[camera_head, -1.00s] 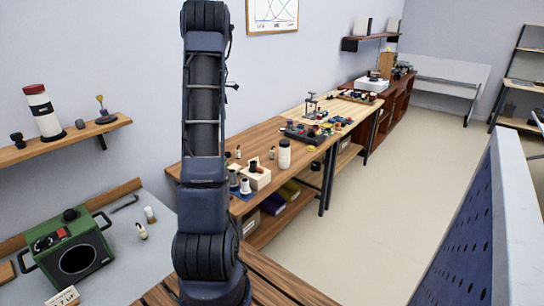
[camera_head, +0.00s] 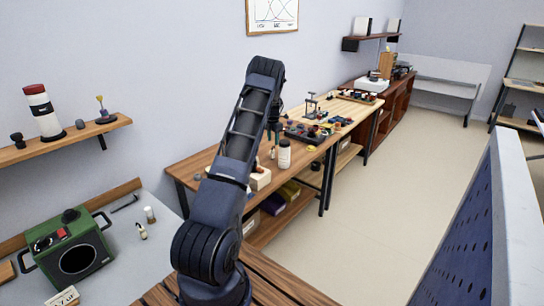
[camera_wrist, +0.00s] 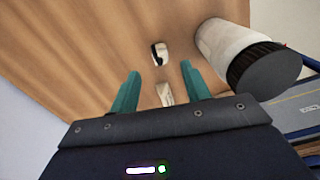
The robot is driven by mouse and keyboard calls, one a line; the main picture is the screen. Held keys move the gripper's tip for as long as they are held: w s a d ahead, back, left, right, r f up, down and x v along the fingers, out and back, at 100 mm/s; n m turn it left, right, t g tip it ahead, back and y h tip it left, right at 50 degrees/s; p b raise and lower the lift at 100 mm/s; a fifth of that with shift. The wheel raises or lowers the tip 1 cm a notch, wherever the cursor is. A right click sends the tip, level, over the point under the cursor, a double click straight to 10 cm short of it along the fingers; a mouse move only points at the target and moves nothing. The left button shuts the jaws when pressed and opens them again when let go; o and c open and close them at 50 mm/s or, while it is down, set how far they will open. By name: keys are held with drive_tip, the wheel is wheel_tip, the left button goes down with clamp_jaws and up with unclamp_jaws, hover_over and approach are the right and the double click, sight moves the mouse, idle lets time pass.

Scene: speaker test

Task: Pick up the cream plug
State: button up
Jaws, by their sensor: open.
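My gripper (camera_wrist: 160,70) is open, its two teal fingers apart and pointing down over the wooden tabletop (camera_wrist: 70,40). Between the fingers, in the wrist view, is a small cream piece (camera_wrist: 165,93), partly cut off by the gripper body; it may be the cream plug. A second small pale piece with a black part (camera_wrist: 160,53) sits just beyond the fingertips. I cannot tell whether these are one thing or two. In the head view my gripper (camera_head: 274,138) is small above the brown workbench (camera_head: 205,160), and the plug cannot be made out clearly.
A white bottle with a black lid (camera_wrist: 240,55) stands close to the right finger; it also shows in the head view (camera_head: 284,155). A pale box (camera_head: 260,179) is nearer on the bench. A dark tray of parts (camera_head: 305,133) lies farther along.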

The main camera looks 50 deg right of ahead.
sight(272, 153)
wheel_tip(272, 153, down, 10)
drive_tip(key=shift+w+a, duration=0.1)
clamp_jaws()
idle(0.6)
drive_tip(key=shift+r, duration=0.1)
wheel_tip(272, 153, up, 20)
idle(0.5)
